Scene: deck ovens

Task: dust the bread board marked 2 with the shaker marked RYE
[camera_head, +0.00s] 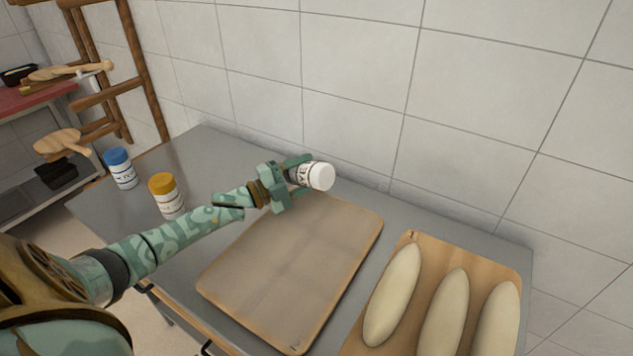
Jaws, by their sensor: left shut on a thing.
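My left gripper (296,178) is shut on a white shaker (318,176) with a white cap. The shaker lies tipped well over, cap toward the right, above the far edge of a bread board; the letters "YE" show on its label, the rest hidden by the jaws. This board (285,265) carries no loaves, and its face looks duller and greyer than the other board. A small mark sits at its near corner, too small to read. My right gripper is not in view.
A second board (410,245) at the right bears three pale loaves (442,310). A blue-capped shaker (121,170) and an orange-capped shaker (167,197) stand on the grey table (190,155) at the left. A tiled wall rises behind the table.

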